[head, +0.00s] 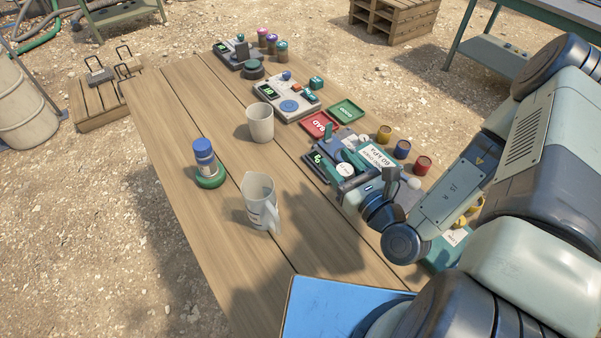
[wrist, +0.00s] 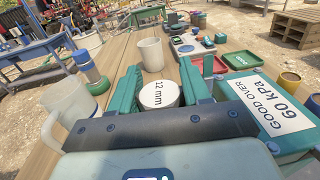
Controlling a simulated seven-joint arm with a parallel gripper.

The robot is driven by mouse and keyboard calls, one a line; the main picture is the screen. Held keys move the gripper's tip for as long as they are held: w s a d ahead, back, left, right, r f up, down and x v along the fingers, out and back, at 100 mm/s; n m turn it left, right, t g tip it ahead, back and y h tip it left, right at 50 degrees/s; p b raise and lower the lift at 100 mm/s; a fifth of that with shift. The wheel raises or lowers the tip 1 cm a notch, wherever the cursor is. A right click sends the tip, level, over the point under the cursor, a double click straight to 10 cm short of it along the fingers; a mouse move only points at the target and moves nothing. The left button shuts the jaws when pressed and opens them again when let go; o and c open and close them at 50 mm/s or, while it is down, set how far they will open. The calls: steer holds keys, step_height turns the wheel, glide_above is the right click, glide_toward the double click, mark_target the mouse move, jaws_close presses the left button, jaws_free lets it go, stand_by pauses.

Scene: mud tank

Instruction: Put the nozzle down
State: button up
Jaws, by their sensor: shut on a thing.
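The nozzle (wrist: 160,95) is a short white round piece marked "12 mm". It sits between the teal fingers of my gripper (wrist: 161,78) in the wrist view, and the gripper is shut on it. In the head view the gripper (head: 348,176) is over the right side of the wooden table, next to the "GOOD OVER 60 kPa" sign. The nozzle's white face (head: 345,169) shows there. The gripper hides what lies directly beneath, and I cannot tell the nozzle's height.
A clear jug (head: 258,203), a pale cup (head: 260,124) and a blue-capped bottle (head: 205,158) stand left of the gripper. The red BAD tray (head: 317,126), green GOOD tray (head: 346,110) and sign (head: 378,156) are close by. The table's left side has bare planks.

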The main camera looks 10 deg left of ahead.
steer(key=w+a+n+g+y, duration=0.3)
steer(key=w+a, duration=0.1)
steer(key=a, duration=0.6)
steer(key=w+a+n+g+y, duration=0.2)
steer(key=w+a+g, duration=0.2)
steer(key=a, duration=0.6)
steer(key=shift+n, duration=0.3)
steer(key=shift+s+f, duration=0.2)
steer(key=shift+f, duration=4.6)
steer(key=shift+f, duration=0.15)
steer(key=o, duration=1.1)
